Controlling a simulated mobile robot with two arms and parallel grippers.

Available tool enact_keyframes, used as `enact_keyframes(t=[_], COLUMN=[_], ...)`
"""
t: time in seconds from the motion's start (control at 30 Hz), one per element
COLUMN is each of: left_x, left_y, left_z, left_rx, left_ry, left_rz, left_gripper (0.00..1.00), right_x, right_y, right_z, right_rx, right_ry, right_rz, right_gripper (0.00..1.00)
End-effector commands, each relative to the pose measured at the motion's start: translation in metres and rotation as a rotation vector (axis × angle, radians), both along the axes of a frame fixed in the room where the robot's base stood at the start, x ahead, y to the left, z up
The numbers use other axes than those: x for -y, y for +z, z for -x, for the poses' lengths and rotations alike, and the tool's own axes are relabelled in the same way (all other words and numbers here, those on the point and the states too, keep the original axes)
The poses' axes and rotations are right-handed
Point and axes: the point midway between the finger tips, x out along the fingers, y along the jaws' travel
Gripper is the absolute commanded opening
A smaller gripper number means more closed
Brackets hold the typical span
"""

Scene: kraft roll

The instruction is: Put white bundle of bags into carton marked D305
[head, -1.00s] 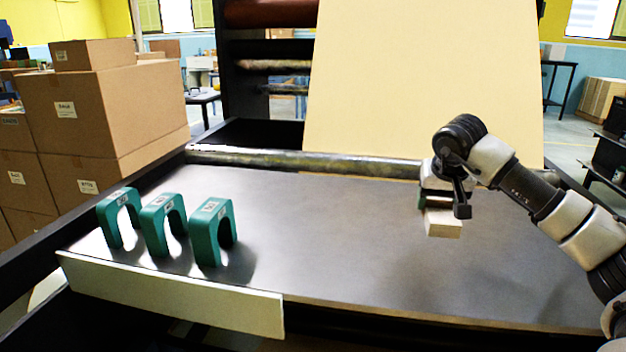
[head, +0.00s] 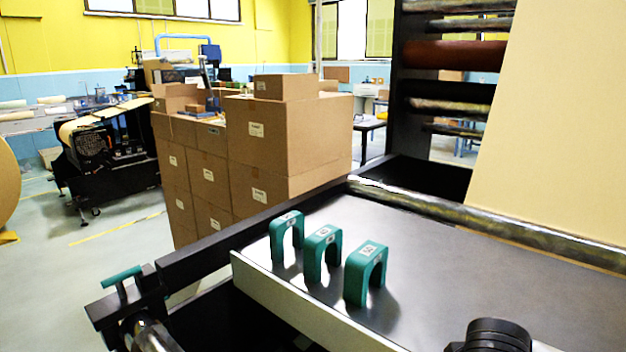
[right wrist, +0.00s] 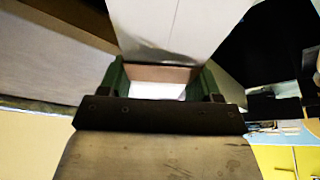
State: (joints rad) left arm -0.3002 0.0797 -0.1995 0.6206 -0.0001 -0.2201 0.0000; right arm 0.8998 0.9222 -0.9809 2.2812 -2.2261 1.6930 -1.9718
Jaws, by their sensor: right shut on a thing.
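My right gripper (right wrist: 160,85) shows in the right wrist view, with green fingers shut on the white bundle of bags (right wrist: 180,25). The bundle extends up out of that picture, and a brownish strip crosses it between the fingers. In the head view the bundle and right fingers are out of sight; only a dark part of my right arm shows at the bottom edge. Brown cartons stand stacked beyond the table, including a large upper carton (head: 300,145) with a white label. I cannot read D305 on any label. My left gripper is not in view.
Three green U-shaped pieces (head: 323,255) stand on the dark table (head: 430,250), behind its pale front strip (head: 290,310). A small carton (head: 285,87) sits on the large one. A metal roller (head: 480,215) and paper web (head: 560,130) bound the table. Floor at left is open.

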Motion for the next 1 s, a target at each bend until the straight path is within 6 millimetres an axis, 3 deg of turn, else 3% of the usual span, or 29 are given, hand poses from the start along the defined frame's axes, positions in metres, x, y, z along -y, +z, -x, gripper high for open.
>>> enact_keyframes(t=[0.17, 0.77, 0.87, 1.0], left_x=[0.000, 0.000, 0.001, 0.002], left_y=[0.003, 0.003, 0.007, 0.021], left_z=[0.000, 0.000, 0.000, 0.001], left_rx=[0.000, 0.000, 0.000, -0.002], left_ry=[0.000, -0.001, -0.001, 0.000], left_rz=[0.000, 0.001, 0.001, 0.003], left_gripper=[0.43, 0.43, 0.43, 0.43], right_x=[-0.017, -0.016, -0.004, 0.042], right_y=[0.001, 0.000, 0.002, 0.006], right_z=[0.011, 0.011, 0.006, -0.009], right_rx=[0.003, -0.001, -0.001, -0.005], right_ry=[0.041, 0.037, 0.004, -0.116], right_rz=[0.003, 0.002, 0.003, 0.008], right_gripper=[0.33, 0.33, 0.33, 0.33])
